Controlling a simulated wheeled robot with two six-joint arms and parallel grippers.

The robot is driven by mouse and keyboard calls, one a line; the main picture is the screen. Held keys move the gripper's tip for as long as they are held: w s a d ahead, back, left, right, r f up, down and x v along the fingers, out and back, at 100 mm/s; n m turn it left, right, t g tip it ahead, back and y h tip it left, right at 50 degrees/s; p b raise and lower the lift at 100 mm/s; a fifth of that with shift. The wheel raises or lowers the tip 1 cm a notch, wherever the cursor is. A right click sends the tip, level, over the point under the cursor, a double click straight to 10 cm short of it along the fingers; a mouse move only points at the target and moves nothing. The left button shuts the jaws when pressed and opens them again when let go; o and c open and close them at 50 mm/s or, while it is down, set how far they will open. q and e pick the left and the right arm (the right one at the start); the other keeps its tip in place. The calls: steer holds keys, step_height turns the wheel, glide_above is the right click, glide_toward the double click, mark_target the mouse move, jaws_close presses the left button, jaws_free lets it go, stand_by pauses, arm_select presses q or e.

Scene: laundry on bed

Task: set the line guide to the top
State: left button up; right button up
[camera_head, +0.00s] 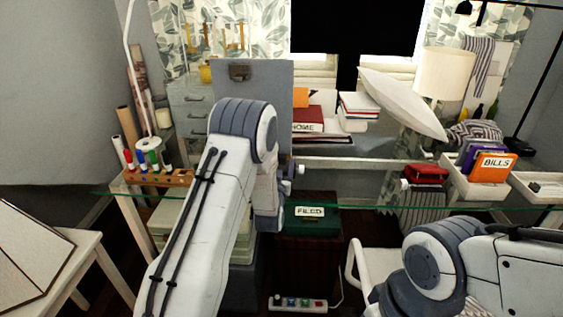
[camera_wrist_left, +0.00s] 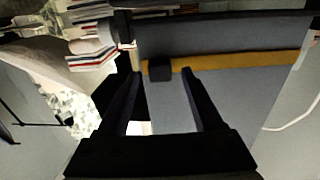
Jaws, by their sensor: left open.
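A grey upright board (camera_head: 262,78) with a dark clip at its top stands at the back of the desk in the head view. Its lower part is hidden behind my left arm. In the left wrist view the board (camera_wrist_left: 220,100) carries an ochre bar (camera_wrist_left: 240,64) across it, the line guide, with a small black tab (camera_wrist_left: 159,69). The bar lies close to a dark ledge. My left gripper (camera_wrist_left: 162,76) is open, its two fingers pointing at the bar with the tab between or just beyond their tips. No contact shows. My right gripper is out of view.
A rack of coloured markers (camera_head: 150,175) is at the left. A white tray with a BILLS box (camera_head: 492,166) is at the right. A glass edge (camera_head: 400,207) runs along the desk front.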

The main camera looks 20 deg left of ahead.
arm_select(q)
steer(key=shift+w+a, duration=0.15)
steer(key=shift+w, duration=0.5)
jaws_close()
stand_by(1.0)
